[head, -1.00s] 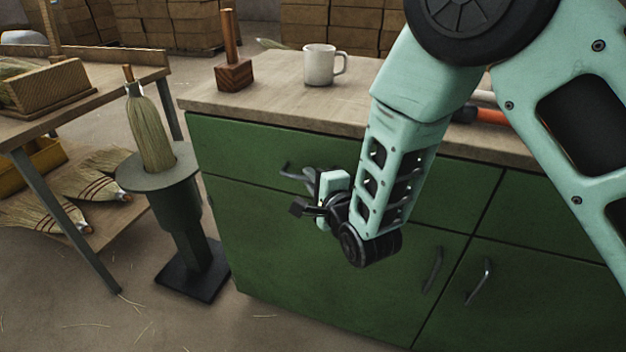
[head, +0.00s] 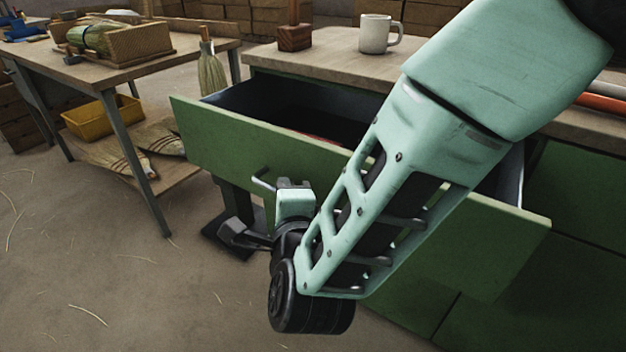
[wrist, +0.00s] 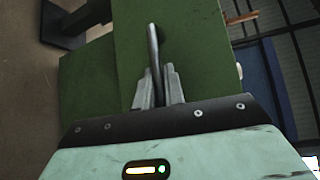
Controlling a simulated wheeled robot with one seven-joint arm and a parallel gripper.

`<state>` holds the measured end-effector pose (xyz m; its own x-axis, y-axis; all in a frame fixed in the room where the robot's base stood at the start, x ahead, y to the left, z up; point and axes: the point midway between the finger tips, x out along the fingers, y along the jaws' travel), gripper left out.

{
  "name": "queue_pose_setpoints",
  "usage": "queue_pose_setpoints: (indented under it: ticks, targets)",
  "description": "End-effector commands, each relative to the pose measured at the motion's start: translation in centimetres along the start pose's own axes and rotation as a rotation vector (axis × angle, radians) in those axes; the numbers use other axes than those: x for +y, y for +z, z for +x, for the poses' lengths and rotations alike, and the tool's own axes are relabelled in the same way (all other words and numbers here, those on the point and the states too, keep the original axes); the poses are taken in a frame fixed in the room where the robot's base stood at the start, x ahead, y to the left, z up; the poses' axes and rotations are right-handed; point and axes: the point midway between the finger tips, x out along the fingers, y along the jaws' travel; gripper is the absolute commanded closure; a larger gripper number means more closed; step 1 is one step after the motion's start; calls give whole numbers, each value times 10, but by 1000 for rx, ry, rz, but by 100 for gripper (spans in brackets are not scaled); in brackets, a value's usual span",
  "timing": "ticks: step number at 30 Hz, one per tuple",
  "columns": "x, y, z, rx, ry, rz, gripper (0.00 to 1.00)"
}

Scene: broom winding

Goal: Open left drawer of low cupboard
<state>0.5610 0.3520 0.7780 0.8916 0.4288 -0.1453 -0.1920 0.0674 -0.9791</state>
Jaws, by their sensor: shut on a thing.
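The left drawer (head: 225,148) of the green low cupboard (head: 420,280) stands well out from the cupboard. Its dark inside shows, with something reddish in it, partly hidden by my arm. Its bar handle (head: 262,181) is on the front panel. My gripper (head: 262,212) is at the handle. In the wrist view, the two fingers (wrist: 159,88) are closed around the handle bar (wrist: 153,48) against the green drawer front (wrist: 195,55).
A white mug (head: 377,34) and a wooden block with a post (head: 294,36) stand on the cupboard top (head: 335,62). A workbench (head: 150,58) with a yellow bin (head: 100,117) below it stands at the left. The floor (head: 110,260) in front is clear at the lower left.

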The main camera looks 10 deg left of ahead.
Motion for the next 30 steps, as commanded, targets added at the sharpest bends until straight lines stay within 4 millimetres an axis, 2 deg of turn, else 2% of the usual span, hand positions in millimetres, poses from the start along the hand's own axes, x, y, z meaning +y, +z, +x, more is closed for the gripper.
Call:
queue_pose_setpoints:
  ticks: [1,6,13,21,30]
  targets:
    - [7,11,-10,-5,2,1,100]
    - [15,39,-39,-4,2,0,100]
    - [22,65,-66,-1,2,0,100]
    - [25,79,-80,1,1,-1,100]
    - [25,80,-81,1,2,-1,100]
